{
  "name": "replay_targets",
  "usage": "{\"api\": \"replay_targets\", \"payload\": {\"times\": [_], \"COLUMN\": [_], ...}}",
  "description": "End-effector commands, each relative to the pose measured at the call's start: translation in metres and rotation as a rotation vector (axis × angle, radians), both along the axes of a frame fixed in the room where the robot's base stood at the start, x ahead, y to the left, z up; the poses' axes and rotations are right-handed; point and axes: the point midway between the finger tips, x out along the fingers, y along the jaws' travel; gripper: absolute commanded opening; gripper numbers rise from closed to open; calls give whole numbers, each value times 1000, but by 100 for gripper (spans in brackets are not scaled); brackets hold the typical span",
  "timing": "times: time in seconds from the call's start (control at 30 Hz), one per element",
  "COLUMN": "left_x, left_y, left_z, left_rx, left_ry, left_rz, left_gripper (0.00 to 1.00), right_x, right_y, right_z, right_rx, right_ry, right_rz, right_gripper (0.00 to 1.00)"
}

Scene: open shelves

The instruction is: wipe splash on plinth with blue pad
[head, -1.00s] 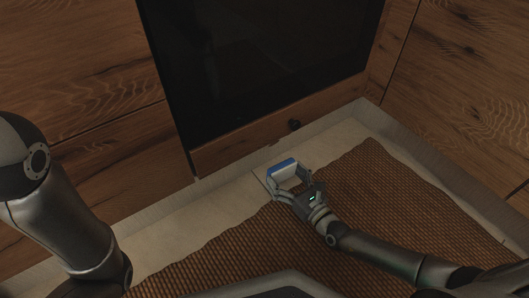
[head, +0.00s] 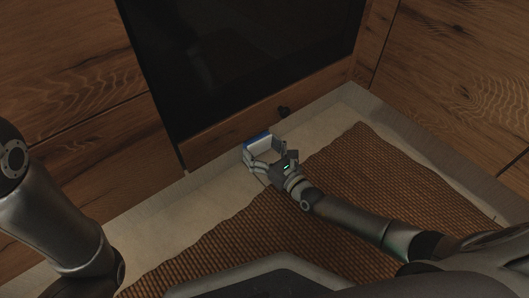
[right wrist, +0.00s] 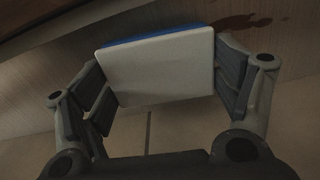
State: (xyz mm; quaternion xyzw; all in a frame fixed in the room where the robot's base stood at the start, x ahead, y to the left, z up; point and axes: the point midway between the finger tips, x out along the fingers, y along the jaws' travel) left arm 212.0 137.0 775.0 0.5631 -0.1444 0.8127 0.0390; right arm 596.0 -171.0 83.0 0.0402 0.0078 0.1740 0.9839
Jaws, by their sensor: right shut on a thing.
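The blue pad (head: 257,142) has a blue layer and a thick white layer. My right gripper (head: 261,158) is shut on it, low in front of the cabinets. In the right wrist view the pad (right wrist: 158,68) sits between both fingers of the gripper (right wrist: 165,85), white face toward the camera, blue edge at the top. The splash (right wrist: 243,22) is a dark reddish-brown stain on the plinth (right wrist: 40,72), just beyond the pad's upper right corner. I cannot tell whether pad and plinth touch. I cannot make out the splash in the head view. My left gripper is out of view.
A dark glass-fronted appliance (head: 240,60) stands among wooden cabinets (head: 450,75). A brown woven mat (head: 350,180) covers much of the pale floor. The floor strip left of the pad is clear.

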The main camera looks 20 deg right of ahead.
Motion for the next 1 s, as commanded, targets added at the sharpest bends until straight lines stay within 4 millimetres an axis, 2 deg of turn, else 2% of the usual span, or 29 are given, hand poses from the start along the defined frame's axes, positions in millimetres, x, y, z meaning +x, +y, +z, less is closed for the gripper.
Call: {"api": "replay_targets", "payload": {"times": [0.53, 1.0], "left_x": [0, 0], "left_y": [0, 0], "left_z": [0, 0], "left_rx": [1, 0], "left_ry": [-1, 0], "left_rz": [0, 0], "left_gripper": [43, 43], "right_x": [1, 9], "right_y": [0, 3], "right_z": [0, 0], "right_rx": [0, 0], "right_ry": [-1, -1], "right_rz": [0, 0], "right_gripper": [65, 65]}}
